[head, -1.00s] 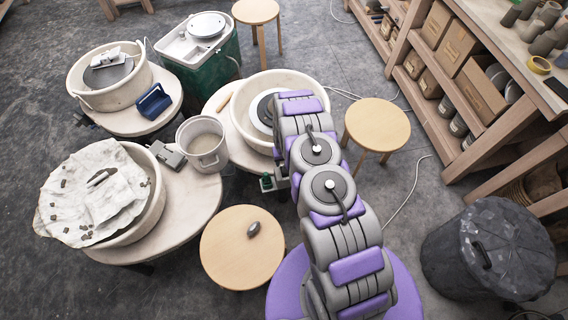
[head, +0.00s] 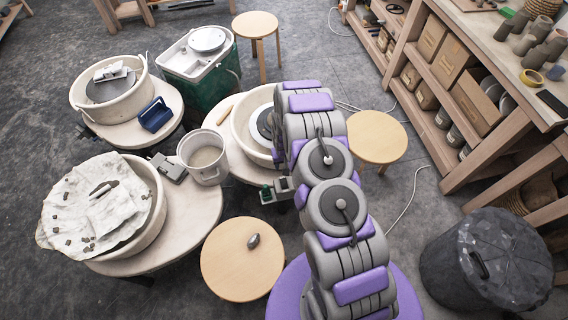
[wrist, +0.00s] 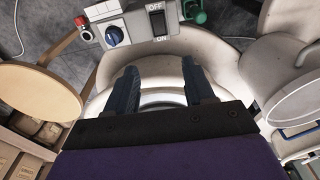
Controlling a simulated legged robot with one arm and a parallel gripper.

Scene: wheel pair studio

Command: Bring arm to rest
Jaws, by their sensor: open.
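My gripper (wrist: 162,88) is open and empty in the wrist view, its two dark fingers apart. Beyond the fingers lies a pottery wheel's pale splash pan (wrist: 225,45), with a control box (wrist: 135,28) bearing a blue knob and an ON/OFF switch. The arm hides my gripper and part of that basin there.

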